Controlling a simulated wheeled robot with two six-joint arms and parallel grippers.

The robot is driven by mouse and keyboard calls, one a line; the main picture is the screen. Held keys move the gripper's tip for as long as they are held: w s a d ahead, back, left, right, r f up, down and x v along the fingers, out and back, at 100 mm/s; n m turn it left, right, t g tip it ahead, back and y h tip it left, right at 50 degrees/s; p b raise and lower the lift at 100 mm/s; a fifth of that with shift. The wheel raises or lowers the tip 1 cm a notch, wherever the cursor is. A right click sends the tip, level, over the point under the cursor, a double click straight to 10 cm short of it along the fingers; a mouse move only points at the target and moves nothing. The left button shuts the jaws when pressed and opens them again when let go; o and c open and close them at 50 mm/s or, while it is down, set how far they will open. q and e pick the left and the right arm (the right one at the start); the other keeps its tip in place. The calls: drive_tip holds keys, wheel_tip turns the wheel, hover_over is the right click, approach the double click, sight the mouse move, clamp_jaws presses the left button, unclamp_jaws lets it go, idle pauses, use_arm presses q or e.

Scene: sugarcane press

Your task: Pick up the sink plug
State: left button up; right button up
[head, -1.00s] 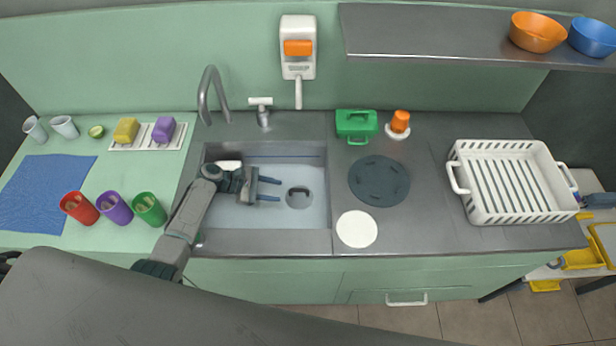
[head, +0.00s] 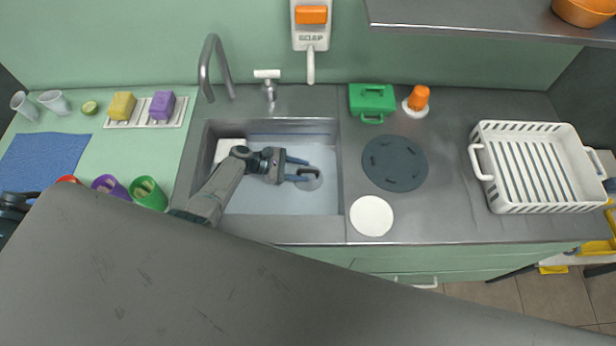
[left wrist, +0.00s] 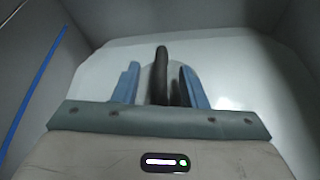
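The sink plug (head: 315,183) is a grey disc with a dark upright handle, on the floor of the sink (head: 255,203). My left gripper (head: 303,170) is inside the sink, coming at the plug from the left, with its blue fingers apart. In the left wrist view, the plug's dark handle (left wrist: 162,70) stands between the two fingers of the left gripper (left wrist: 160,88). A gap shows on the handle's left side, and it looks closer to the right finger. I cannot make out my right gripper.
A faucet (head: 212,65) rises behind the sink. A white block (head: 229,148) lies in the sink's back left corner. Purple and green cups (head: 147,192) stand left of the sink. A white disc (head: 371,216) and a dark round mat (head: 394,163) lie to the right.

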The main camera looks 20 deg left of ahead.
use_arm(q)
drive_tip(key=shift+s+d+r, duration=0.1)
drive_tip(key=shift+r, duration=0.05)
clamp_jaws()
